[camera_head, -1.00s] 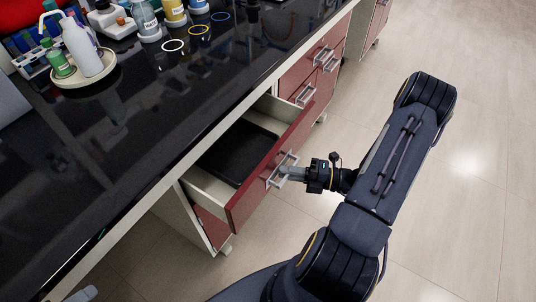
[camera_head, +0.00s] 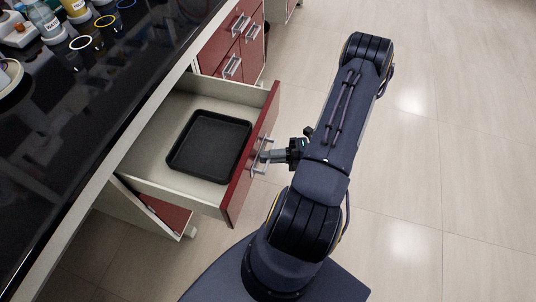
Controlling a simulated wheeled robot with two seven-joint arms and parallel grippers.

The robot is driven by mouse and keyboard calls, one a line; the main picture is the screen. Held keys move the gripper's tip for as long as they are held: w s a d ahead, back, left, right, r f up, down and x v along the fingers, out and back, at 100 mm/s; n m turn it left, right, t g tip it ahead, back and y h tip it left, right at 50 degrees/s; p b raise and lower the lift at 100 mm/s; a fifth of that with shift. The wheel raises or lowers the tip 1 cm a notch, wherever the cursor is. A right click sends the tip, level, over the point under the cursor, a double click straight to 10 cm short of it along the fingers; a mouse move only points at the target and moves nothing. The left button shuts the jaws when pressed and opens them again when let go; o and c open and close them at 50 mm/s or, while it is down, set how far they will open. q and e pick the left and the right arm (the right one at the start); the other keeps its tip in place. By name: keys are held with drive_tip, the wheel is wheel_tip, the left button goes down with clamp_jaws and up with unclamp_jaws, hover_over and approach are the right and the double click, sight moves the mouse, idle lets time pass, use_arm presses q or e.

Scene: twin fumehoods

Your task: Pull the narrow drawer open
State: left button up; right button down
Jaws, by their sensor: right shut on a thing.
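The narrow drawer (camera_head: 236,187) has a red front and pale inner walls. It stands well out from the cabinet under the black bench top. A black tray (camera_head: 207,146) lies inside it, and bare drawer floor shows around the tray. The drawer's metal handle (camera_head: 260,158) is on the outer side of the red front. My right gripper (camera_head: 268,156) is shut on the handle, and its arm reaches in from the lower right. My left gripper is not in view.
The black bench top (camera_head: 70,130) fills the left side, with bottles (camera_head: 45,20) and coloured rings (camera_head: 105,21) at the upper left. More red drawers with handles (camera_head: 232,66) are farther back. The tiled floor (camera_head: 440,130) on the right is clear.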

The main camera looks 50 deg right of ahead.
drive_tip(key=c, duration=1.4)
unclamp_jaws()
drive_tip(key=shift+d, duration=0.1)
drive_tip(key=v, duration=0.7)
drive_tip(key=shift+s+d, duration=0.2)
drive_tip(key=shift+s, duration=0.1)
